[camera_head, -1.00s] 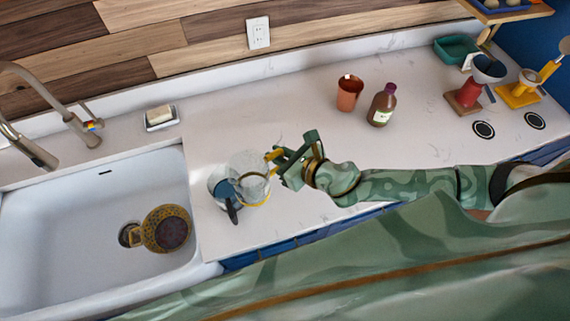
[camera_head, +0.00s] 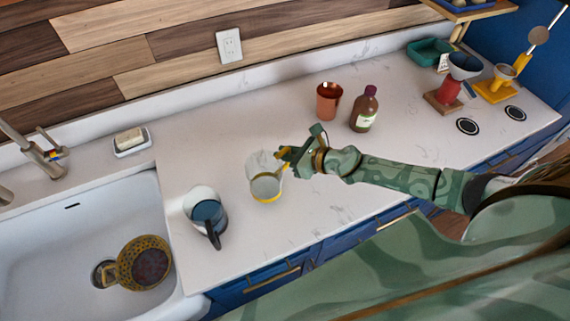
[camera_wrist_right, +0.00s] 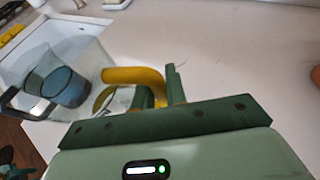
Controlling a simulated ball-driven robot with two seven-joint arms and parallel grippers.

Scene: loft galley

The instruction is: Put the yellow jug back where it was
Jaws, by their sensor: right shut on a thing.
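The yellow jug (camera_head: 265,187) is a clear vessel with a yellow handle and a yellow ring at its base. It is over the counter, right of the blue mug; I cannot tell whether its base touches the counter. My right gripper (camera_head: 288,156) is shut on the jug's handle, on the jug's right side. In the right wrist view the yellow handle (camera_wrist_right: 135,76) runs into the fingers (camera_wrist_right: 163,92), and the clear body is to their left. My left gripper is not in view.
A blue mug with dark handle (camera_head: 208,214) stands near the sink (camera_head: 60,225). A copper cup (camera_head: 328,101) and brown bottle (camera_head: 364,108) stand behind my right gripper. Two round dark discs (camera_head: 468,126) (camera_head: 515,113) lie right, near red and yellow stands.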

